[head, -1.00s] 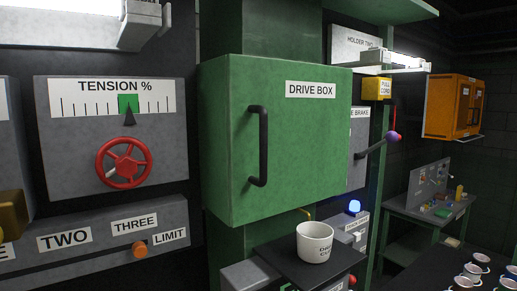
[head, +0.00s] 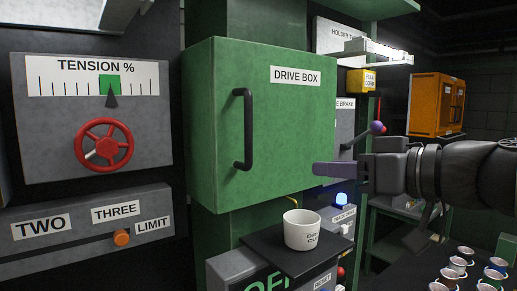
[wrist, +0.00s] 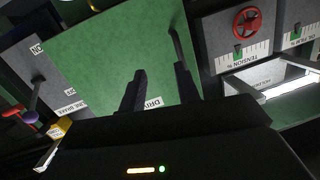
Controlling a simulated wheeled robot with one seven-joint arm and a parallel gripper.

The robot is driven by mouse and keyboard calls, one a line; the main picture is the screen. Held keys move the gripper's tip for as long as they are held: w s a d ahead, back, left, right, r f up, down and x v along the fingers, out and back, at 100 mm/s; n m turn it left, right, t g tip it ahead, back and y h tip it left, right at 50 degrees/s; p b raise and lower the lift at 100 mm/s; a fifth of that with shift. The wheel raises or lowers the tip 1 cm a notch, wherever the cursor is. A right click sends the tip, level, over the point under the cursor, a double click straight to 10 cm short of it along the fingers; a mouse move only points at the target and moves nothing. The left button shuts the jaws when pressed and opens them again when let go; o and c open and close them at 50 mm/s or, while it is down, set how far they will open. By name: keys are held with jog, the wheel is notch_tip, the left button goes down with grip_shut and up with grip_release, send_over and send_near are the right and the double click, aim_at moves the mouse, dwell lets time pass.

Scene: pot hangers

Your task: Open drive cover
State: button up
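The drive cover is the green front of the box (head: 290,130) labelled DRIVE BOX, and it looks shut. Its black bar handle (head: 246,130) stands upright on the left part of the front. My gripper (head: 322,170) is to the right of the handle, by the lower right of the box, apart from the handle. In the wrist view, the green cover (wrist: 110,50) fills the upper middle. My gripper's two dark fingers (wrist: 160,75) are spread with nothing between them, and the handle (wrist: 177,48) shows just beyond the right finger.
A white cup (head: 302,232) stands on a dark shelf (head: 262,247) below the box. A grey tension panel with a red wheel (head: 104,146) is at left. A purple-knobbed lever (head: 377,128) and a lit blue lamp (head: 341,199) are near my arm. Several cups stand at lower right.

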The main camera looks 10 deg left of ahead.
aim_at(251, 131)
jog(key=r, duration=0.1)
jog(key=s+r+n+y, duration=0.1)
jog(key=r, duration=0.1)
jog(key=s+r+n, duration=0.1)
jog(key=shift+s+a+r+y, duration=0.2)
jog(key=shift+r+y, duration=0.15)
jog(key=shift+y, duration=0.05)
jog(key=p+x, duration=0.8)
jog(key=x, duration=0.8)
jog(key=shift+w+a, duration=0.1)
jog(key=shift+a, duration=0.15)
jog(key=shift+w+a+f, duration=0.2)
jog(key=shift+w+a, duration=0.05)
jog(key=shift+a, duration=0.15)
jog(key=shift+c, duration=0.2)
grip_shut()
